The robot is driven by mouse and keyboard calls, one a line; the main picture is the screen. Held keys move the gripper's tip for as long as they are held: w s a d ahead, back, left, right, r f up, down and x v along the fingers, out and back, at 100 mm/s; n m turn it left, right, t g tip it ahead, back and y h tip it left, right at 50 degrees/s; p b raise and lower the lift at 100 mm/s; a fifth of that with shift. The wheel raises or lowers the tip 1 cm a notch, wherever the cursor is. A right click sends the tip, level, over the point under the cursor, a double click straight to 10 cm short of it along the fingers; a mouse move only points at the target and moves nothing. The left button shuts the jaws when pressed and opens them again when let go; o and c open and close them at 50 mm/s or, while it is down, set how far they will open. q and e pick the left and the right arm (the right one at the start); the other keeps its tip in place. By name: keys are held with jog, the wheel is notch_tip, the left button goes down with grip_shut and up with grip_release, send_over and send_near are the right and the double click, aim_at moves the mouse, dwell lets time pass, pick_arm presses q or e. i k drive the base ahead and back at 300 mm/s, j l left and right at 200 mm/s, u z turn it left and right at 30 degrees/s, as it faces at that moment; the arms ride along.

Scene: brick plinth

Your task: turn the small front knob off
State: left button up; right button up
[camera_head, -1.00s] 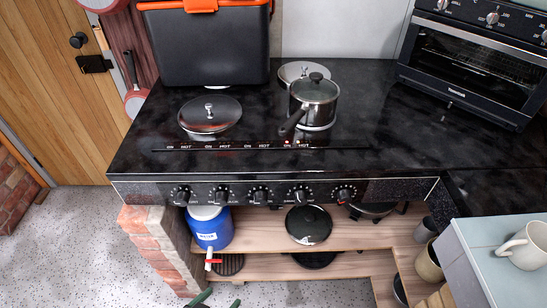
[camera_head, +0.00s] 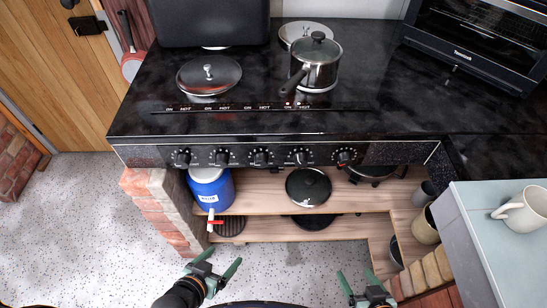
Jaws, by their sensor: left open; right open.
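A row of several small black knobs runs along the stove's front panel. I cannot tell which is the small front knob. A red indicator light (camera_head: 288,103) glows on the black stove top (camera_head: 150,124). My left gripper (camera_head: 218,263) is open and empty, low in front of the stove. My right gripper (camera_head: 358,278) is open and empty, farther right. Both are apart from the knobs.
A steel saucepan (camera_head: 320,75) stands on the right burners, its handle toward the front. A lidded burner (camera_head: 208,75) is at the left. Below are a blue water container (camera_head: 211,190) and a black lidded pan (camera_head: 308,187). A counter with a white mug (camera_head: 525,211) stands at right.

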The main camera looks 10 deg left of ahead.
aim_at(300, 158)
jog(key=j+u, duration=0.15)
jog(key=j, duration=1.35)
jog(key=k, duration=0.1)
